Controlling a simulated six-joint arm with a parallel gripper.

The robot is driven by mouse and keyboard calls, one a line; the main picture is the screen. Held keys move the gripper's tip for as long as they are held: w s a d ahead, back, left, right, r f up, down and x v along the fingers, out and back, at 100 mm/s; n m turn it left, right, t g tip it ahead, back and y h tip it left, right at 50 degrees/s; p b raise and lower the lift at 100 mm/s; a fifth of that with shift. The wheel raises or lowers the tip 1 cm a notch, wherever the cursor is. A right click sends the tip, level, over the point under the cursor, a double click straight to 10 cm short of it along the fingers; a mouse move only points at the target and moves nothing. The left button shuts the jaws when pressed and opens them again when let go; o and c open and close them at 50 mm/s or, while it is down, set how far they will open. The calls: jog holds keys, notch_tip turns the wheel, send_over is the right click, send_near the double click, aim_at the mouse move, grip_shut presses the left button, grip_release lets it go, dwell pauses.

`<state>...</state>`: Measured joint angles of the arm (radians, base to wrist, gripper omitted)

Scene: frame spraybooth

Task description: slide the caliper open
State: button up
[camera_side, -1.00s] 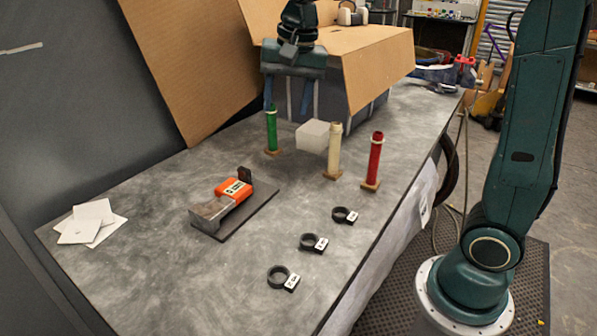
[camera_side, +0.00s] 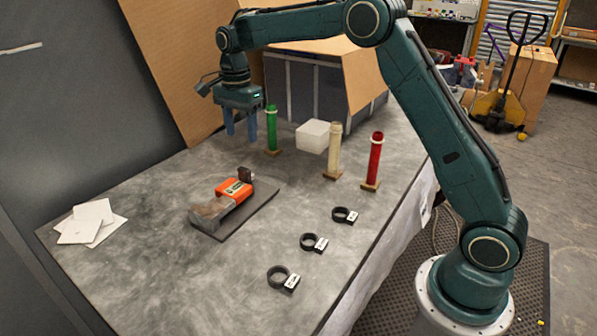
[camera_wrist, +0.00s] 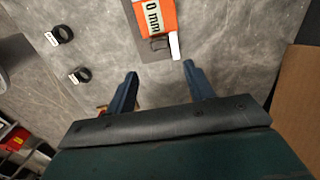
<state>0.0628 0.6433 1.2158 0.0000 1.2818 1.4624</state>
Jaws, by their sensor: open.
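The caliper has an orange body (camera_side: 234,189) with a readout on top and a grey metal block (camera_side: 211,210) at its front left. It lies on a dark plate (camera_side: 252,208) on the table. A small dark upright piece (camera_side: 245,174) stands at its far end. In the wrist view the orange body (camera_wrist: 155,17) shows at the top, its readout ending in "0 mm"; the rest is cut off. My gripper (camera_side: 240,138) is open and empty, in the air above and behind the caliper. In the wrist view its fingers (camera_wrist: 160,70) point towards the caliper's near end, apart from it.
Green (camera_side: 271,131), cream (camera_side: 334,152) and red (camera_side: 375,160) posts stand right of my gripper, near a white block (camera_side: 313,136). Three tagged black rings (camera_side: 312,242) lie front right. Papers (camera_side: 90,222) lie at left. A large box (camera_side: 330,78) stands behind.

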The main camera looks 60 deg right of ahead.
aim_at(245, 168)
jog(key=shift+f, duration=0.1)
jog(key=shift+f, duration=6.8)
